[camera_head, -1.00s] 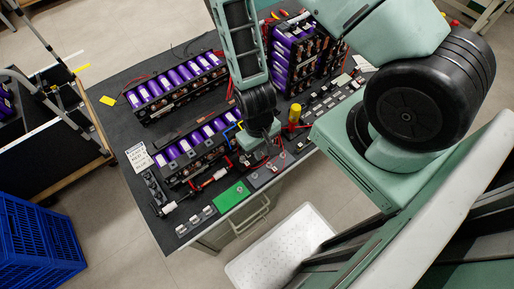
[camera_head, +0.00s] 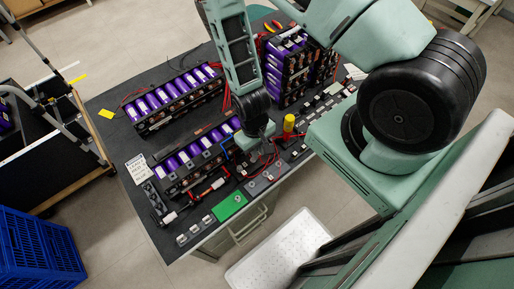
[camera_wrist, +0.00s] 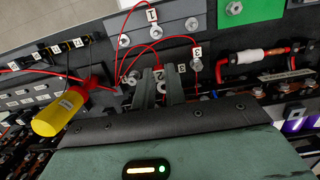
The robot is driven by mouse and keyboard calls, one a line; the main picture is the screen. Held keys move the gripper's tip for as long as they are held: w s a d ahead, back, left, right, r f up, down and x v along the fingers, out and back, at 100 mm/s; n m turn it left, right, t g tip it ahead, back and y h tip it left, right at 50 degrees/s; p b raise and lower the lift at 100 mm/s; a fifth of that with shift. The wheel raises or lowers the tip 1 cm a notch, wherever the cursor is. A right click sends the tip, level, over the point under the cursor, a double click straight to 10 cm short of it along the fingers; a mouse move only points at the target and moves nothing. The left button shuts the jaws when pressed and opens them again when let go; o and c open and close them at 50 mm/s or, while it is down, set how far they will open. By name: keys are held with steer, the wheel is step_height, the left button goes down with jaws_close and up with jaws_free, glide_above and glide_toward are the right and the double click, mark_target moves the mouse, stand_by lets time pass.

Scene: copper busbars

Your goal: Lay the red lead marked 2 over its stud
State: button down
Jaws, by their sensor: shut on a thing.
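My gripper (camera_wrist: 160,88) is shut on the end of a red lead, with a small white tag (camera_wrist: 158,74) between its fingertips that seems to read 2. In the head view my gripper (camera_head: 262,148) is low over the bench's front edge. Just beyond the fingers in the wrist view is a grey plate (camera_wrist: 172,22) with three round studs in a row; the middle stud (camera_wrist: 156,33) is ahead of the fingertips. Tags 1 (camera_wrist: 152,15) and 3 (camera_wrist: 197,52) show with other red leads. The held lug is largely hidden by the fingers.
A yellow-handled tool (camera_wrist: 60,112) lies left of the fingers and stands yellow in the head view (camera_head: 289,123). A green plate (camera_head: 229,207) and a red-and-white bar (camera_wrist: 265,55) are to the side. Purple battery modules (camera_head: 175,100) fill the bench behind.

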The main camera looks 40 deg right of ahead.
mark_target(258, 164)
steer(key=shift+f+b, duration=1.25)
steer(key=shift+f, duration=0.55)
steer(key=shift+f, duration=0.2)
steer(key=shift+f+b, duration=0.8)
steer(key=shift+f, duration=0.05)
steer(key=shift+f, duration=0.25)
steer(key=c, duration=1.4)
jaws_free()
steer(key=shift+o, duration=0.2)
steer(key=shift+r, duration=0.1)
steer(key=shift+r+p, duration=2.1)
steer(key=shift+r, duration=0.85)
